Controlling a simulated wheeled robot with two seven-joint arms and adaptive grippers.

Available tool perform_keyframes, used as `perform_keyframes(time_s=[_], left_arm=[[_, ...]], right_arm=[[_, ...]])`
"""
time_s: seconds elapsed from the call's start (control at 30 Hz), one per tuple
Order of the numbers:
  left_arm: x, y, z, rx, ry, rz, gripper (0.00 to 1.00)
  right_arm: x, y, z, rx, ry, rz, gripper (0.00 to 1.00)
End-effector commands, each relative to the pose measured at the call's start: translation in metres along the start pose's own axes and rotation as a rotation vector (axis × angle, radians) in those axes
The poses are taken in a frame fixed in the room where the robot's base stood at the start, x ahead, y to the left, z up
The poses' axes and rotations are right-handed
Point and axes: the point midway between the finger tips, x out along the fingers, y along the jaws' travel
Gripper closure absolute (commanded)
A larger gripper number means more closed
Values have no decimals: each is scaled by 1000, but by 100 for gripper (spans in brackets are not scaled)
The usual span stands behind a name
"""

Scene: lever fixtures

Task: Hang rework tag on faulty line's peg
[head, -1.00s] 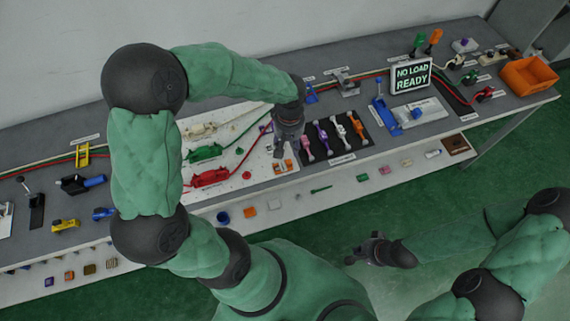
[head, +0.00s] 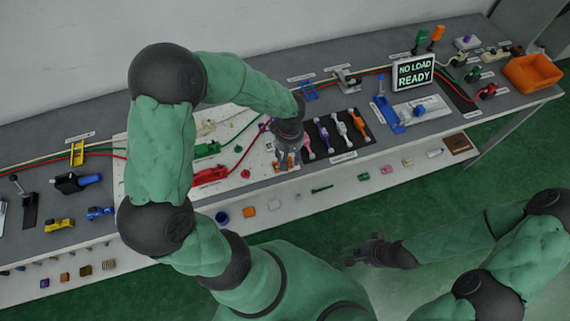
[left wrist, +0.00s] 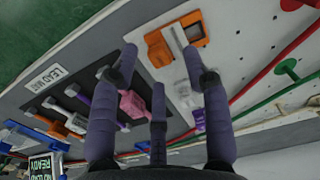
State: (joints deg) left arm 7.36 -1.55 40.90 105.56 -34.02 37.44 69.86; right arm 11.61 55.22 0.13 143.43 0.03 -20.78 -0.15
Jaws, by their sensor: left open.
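My left gripper (head: 283,161) is open over the right front of the white board (head: 258,172). In the left wrist view its fingers (left wrist: 161,55) are spread and empty. An orange fixture (left wrist: 160,49) with a pale strip lies just beyond the fingertips; I cannot tell whether it holds the rework tag. A red peg (left wrist: 290,4) and a green peg (left wrist: 287,66) stand by their cables on the board. The red handle (head: 210,175) and green handle (head: 206,149) lie left of the gripper. My right gripper (head: 362,253) hangs over the floor; its jaws are unclear.
A dark lead rack (head: 361,116) with several coloured leads is right of my left gripper. A sign reading "NO LOAD READY" (head: 414,73) and an orange bin (head: 531,72) are farther right. Small parts line the front shelf. My left arm hides part of the board.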

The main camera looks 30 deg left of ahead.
Motion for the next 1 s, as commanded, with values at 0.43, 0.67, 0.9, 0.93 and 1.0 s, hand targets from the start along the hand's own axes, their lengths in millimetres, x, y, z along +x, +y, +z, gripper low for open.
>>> perform_keyframes(time_s=[0.43,0.67,0.9,0.93,1.0], left_arm=[[28,0,0,0,0,0,55],[28,0,0,0,0,0,92],[27,0,0,0,0,0,91],[27,0,0,0,0,0,91],[26,0,0,0,0,0,91]], right_arm=[[9,3,0,0,0,0,100],[9,3,0,0,0,0,100],[9,3,0,0,0,0,100],[9,3,0,0,0,0,100],[8,3,0,0,0,0,100]])
